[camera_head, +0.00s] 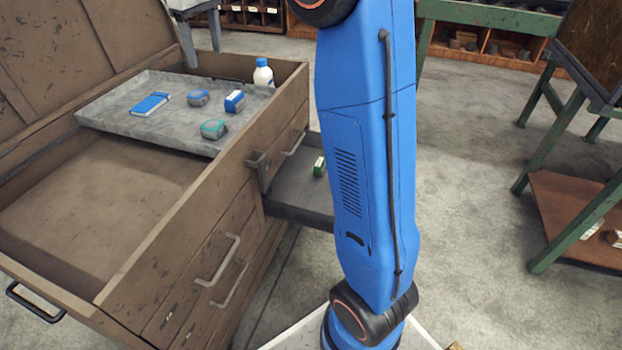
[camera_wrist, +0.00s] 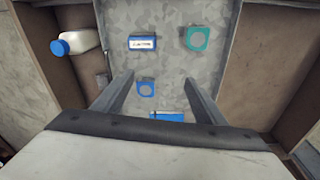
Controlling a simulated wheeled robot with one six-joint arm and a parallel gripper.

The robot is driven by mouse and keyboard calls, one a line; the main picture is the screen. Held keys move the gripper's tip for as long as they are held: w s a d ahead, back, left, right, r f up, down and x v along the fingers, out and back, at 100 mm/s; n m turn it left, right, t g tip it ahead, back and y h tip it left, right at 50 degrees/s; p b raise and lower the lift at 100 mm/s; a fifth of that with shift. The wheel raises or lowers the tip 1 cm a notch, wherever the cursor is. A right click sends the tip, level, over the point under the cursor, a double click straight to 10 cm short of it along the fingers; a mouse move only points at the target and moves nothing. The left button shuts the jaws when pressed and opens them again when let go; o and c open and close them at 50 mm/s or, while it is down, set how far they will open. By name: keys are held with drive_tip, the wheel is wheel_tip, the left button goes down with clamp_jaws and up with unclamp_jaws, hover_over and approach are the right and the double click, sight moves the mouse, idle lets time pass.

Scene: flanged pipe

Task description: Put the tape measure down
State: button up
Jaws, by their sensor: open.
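Two small rounded-square cases with grey centres lie on the grey tray (camera_head: 100,112); both look like tape measures. One is blue (camera_head: 198,98) and shows in the wrist view (camera_wrist: 146,88) between my fingers, left of their middle. The other is teal (camera_head: 213,130), and in the wrist view (camera_wrist: 196,29) it lies beyond my right fingertip. I cannot tell which one the task names. My gripper (camera_wrist: 158,76) is open above the tray, with nothing held. In the head view my gripper is out of the picture.
The tray also holds a blue-and-white box (camera_head: 235,102) and a flat blue item (camera_head: 150,104). A white bottle (camera_head: 263,76) with a blue cap stands beside the tray, in the chest. An open side drawer (camera_head: 290,190) holds a green-and-white box (camera_head: 319,167).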

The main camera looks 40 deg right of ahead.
drive_tip(key=s+d+m, duration=0.1)
drive_tip(key=s+d, duration=0.1)
drive_tip(key=s, duration=1)
drive_tip(key=s+f+m+t, duration=0.1)
drive_tip(key=s+f, duration=0.4)
drive_tip(key=s, duration=0.5)
drive_tip(key=s+d+f+m+t, duration=0.1)
drive_tip(key=s+f+m, duration=0.1)
drive_tip(key=s+f, duration=0.4)
drive_tip(key=s+d+f+m+t, duration=0.1)
drive_tip(key=s+f, duration=0.4)
drive_tip(key=s, duration=1)
drive_tip(key=shift+s+d+f+m+t, duration=0.15)
drive_tip(key=shift+s+f+m+t, duration=0.05)
drive_tip(key=shift+s+m+t, duration=0.15)
